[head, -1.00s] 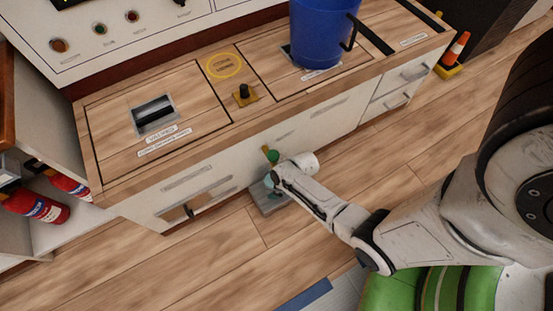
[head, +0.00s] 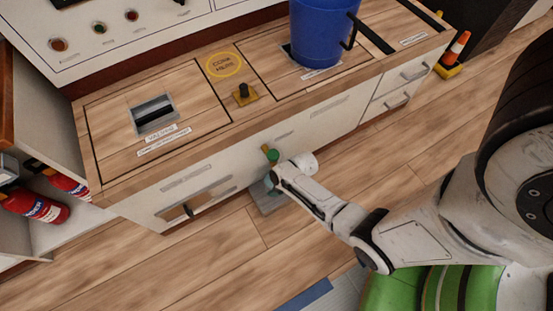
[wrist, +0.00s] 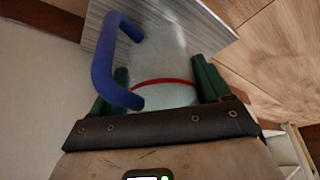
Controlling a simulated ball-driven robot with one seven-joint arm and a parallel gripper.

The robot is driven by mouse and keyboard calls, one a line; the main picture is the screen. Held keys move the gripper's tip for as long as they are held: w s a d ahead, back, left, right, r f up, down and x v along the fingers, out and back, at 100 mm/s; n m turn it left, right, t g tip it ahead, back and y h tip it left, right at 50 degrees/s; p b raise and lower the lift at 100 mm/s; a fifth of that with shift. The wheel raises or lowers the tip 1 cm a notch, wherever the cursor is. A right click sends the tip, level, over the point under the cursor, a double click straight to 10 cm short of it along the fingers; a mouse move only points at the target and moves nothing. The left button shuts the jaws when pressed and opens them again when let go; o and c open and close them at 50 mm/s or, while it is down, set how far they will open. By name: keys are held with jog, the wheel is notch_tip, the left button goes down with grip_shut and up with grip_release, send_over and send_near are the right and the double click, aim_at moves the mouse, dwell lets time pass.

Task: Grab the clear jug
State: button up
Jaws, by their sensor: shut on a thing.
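The clear jug (wrist: 168,55) shows in the wrist view as a see-through, pale body with a red band and a blue handle (wrist: 104,62) on its left. My gripper (wrist: 160,85) has its green fingers on either side of the jug and is shut on it. The jug stands over a grey slab; whether it touches the slab is hard to tell. In the head view my gripper (head: 270,168) is low in front of the cabinet, and my arm hides most of the jug.
A grey slab (head: 266,207) lies on the floor against the cabinet front. A blue bucket (head: 320,35) stands on the wooden counter (head: 205,120). An orange cone (head: 457,47) is at the far right. Wooden floor is open in front.

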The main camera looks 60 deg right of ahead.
jog(key=shift+c, duration=0.7)
jog(key=shift+r, duration=0.15)
